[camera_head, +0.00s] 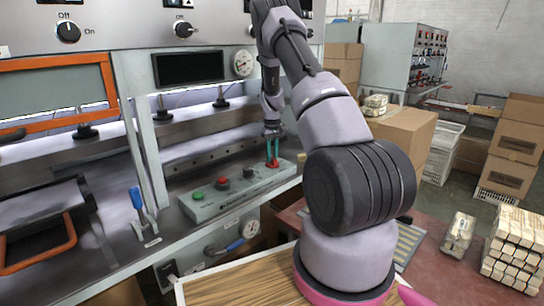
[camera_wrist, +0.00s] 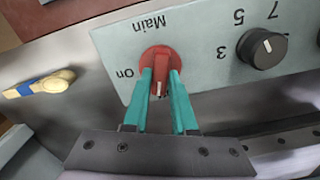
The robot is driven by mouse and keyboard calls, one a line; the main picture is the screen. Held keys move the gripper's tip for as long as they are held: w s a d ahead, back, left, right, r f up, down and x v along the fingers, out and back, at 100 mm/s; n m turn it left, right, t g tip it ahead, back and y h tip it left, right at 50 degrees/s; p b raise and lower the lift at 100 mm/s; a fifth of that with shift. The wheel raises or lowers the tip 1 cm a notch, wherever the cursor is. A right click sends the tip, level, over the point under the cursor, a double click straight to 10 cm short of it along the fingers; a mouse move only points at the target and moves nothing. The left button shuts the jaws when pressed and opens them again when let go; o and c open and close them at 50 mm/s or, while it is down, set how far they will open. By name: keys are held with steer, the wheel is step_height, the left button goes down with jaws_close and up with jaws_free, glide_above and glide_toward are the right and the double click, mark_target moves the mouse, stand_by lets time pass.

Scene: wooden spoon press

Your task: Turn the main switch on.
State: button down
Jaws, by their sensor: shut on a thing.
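The main switch is a red rotary knob (camera_wrist: 158,60) on the grey control box, with "Main" printed above it and "On" to its left, both upside down in the wrist view. In the head view the red switch (camera_head: 272,164) is at the right end of the box. My gripper (camera_wrist: 162,78) has its two teal fingers on either side of the knob's raised grip, shut on it. A white mark on the grip faces down the wrist picture, away from "Main", and not at "On". In the head view my gripper (camera_head: 272,150) reaches down onto the switch.
The control box (camera_head: 230,197) also carries a green button (camera_head: 198,195), a red button (camera_head: 222,183) and a black dial (camera_wrist: 262,48). A blue-handled lever (camera_head: 137,200) stands left of it. Cardboard boxes (camera_head: 402,133) stand to the right.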

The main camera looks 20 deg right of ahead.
mark_target(273, 157)
steer(key=m, duration=0.7)
steer(key=shift+d, duration=0.1)
steer(key=m, duration=0.7)
steer(key=shift+s, duration=0.1)
stand_by(0.3)
steer(key=c, duration=0.7)
jaws_free()
step_height(273, 157, up, 11)
steer(key=shift+f, duration=0.1)
